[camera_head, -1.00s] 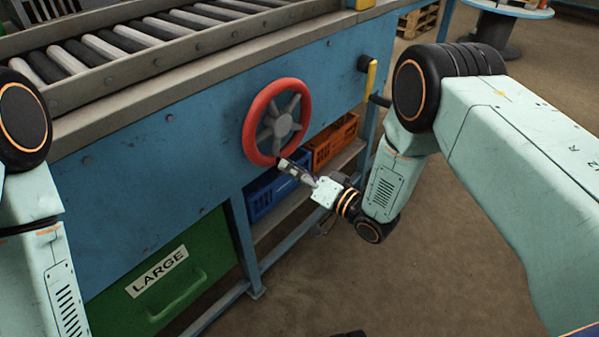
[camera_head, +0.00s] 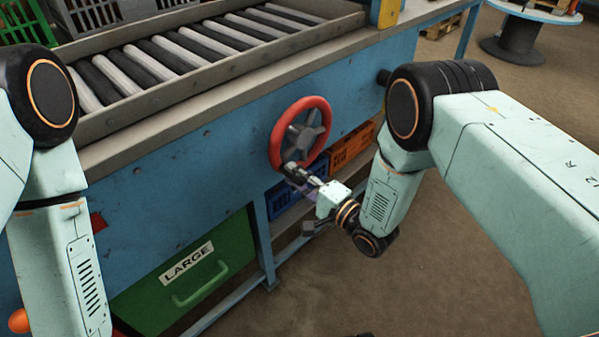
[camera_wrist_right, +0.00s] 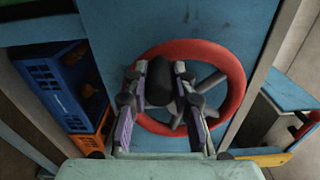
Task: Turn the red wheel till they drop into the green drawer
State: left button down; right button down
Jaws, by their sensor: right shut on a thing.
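The red wheel (camera_head: 276,147) is mounted on the blue side panel, with grey spokes and a black handle; it also fills the middle of the right wrist view (camera_wrist_right: 238,85). My right gripper (camera_head: 291,171) is at the wheel's lower left rim. In the right wrist view its two fingers stand on either side of the black handle (camera_wrist_right: 159,82), and it is shut on that handle. The green drawer (camera_head: 150,307), labelled LARGE, is at the lower left under the panel. My left arm shows at the left, but its gripper is out of view.
A roller conveyor (camera_head: 195,55) runs above the panel; its visible rollers are bare. A blue crate (camera_wrist_right: 55,85) and an orange crate (camera_head: 350,146) stand on a shelf behind the wheel. An orange ball-shaped thing (camera_head: 18,320) is at the lower left.

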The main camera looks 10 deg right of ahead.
jog(key=shift+r+m, duration=0.3)
jog(key=shift+r, duration=0.05)
jog(key=shift+a+r+p, duration=0.15)
jog(key=shift+r+p, duration=0.3)
jog(key=shift+p, duration=0.15)
jog(key=shift+r, duration=0.15)
jog(key=c, duration=1.5)
grip_release()
jog(key=o, duration=0.4)
jog(key=shift+s, duration=0.1)
jog(key=shift+f, duration=0.2)
jog(key=shift+s+d, duration=0.2)
jog(key=shift+s, duration=0.05)
jog(key=v, duration=1.1)
jog(key=shift+s, duration=0.15)
